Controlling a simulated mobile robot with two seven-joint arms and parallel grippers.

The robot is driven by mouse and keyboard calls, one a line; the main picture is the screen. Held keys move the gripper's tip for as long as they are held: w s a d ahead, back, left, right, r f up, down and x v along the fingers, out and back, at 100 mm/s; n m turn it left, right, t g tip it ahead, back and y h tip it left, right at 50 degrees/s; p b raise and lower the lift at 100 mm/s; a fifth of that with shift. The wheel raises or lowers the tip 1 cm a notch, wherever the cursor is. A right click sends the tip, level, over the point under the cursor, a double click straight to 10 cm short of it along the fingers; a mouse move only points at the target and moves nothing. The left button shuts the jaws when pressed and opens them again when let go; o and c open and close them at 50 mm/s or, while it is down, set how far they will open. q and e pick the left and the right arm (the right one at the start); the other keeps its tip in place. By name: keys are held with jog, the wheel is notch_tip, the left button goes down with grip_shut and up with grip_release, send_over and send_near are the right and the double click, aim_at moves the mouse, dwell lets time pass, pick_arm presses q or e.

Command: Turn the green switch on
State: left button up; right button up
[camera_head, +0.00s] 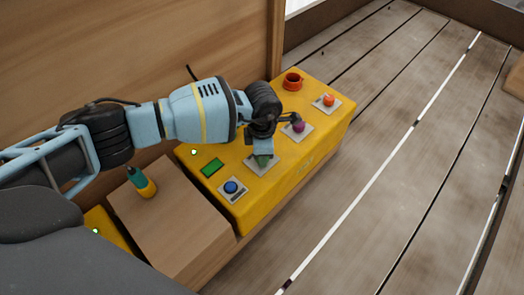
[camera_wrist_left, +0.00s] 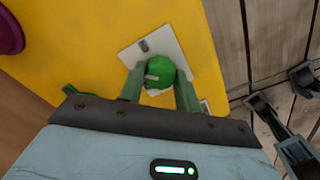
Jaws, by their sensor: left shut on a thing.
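The green switch is a round green knob (camera_wrist_left: 160,72) on a pale square plate (camera_wrist_left: 140,45), set in a yellow panel (camera_wrist_left: 85,40). In the head view the plate (camera_head: 274,166) shows beside my gripper, and the knob is mostly hidden by it. My left gripper (camera_head: 262,157) reaches down onto the switch from above. In the left wrist view its two fingers (camera_wrist_left: 160,84) stand on either side of the green knob, shut on it. A small light mark shows on the knob.
A bottle (camera_head: 141,182) stands left on a wooden block. The plank floor (camera_head: 400,150) right is clear.

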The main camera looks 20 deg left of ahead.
pick_arm(q)
jog(key=m, duration=0.5)
jog(key=shift+m, duration=0.3)
jog(key=m, duration=0.2)
jog(key=shift+m+b, duration=0.3)
jog(key=shift+m, duration=0.6)
pick_arm(e)
jog(key=shift+f, duration=0.25)
jog(key=shift+w, duration=0.1)
jog(key=shift+s, duration=0.2)
pick_arm(q)
jog(key=o, duration=0.7)
jog(key=shift+d, duration=0.1)
jog(key=shift+o, duration=1.4)
pick_arm(e)
jog(key=shift+s, duration=0.3)
